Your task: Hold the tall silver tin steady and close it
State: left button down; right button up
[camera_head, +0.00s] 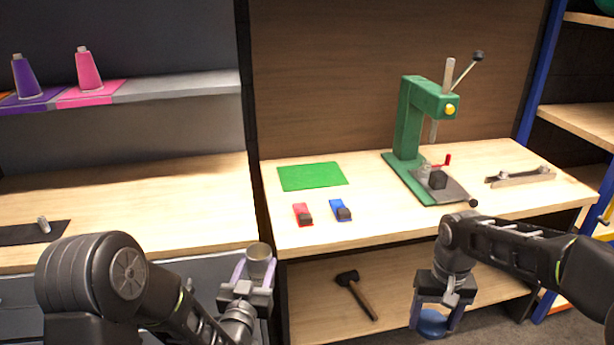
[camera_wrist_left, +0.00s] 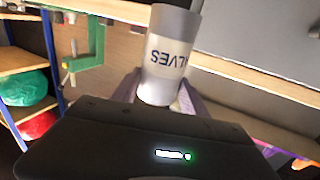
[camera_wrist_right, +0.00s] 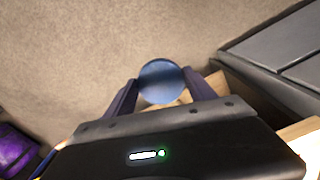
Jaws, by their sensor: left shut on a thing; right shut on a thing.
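The tall silver tin (camera_head: 260,263) is in my left gripper (camera_head: 252,275), in front of the bench edge. It also shows in the left wrist view (camera_wrist_left: 168,52), with a pale label that reads "LVES" as far as it shows. The tin's top faces up in the head view with no lid on it. My right gripper (camera_head: 433,318) is shut on a round blue lid (camera_head: 432,325), well to the right of the tin and lower in the picture. The lid shows as a blue disc between the fingers in the right wrist view (camera_wrist_right: 162,82).
A hammer (camera_head: 357,293) lies on the shelf below. Between my grippers, the space before the bench looks free.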

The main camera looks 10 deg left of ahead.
pick_arm(q)
jog(key=s+d+f+m+g+h, duration=0.2)
jog(key=s+d+f+m+h, duration=0.1)
jog(key=d, duration=0.4)
jog(key=s+d+f+m+g+h, duration=0.2)
jog(key=s+d+f+m+h, duration=0.1)
jog(key=s+d+m+h, duration=0.2)
jog(key=s+d+h, duration=0.2)
jog(key=d+h, duration=0.1)
jog(key=shift+s+d+f+h, duration=0.25)
jog(key=shift+f+h, duration=0.05)
jog(key=shift+f, duration=0.05)
pick_arm(e)
jog(key=a+r+n, duration=0.4)
jog(key=a, duration=0.7)
jog(key=a+r+n, duration=0.4)
jog(key=a, duration=0.7)
jog(key=shift+s+a, duration=0.15)
jog(key=shift+s, duration=0.3)
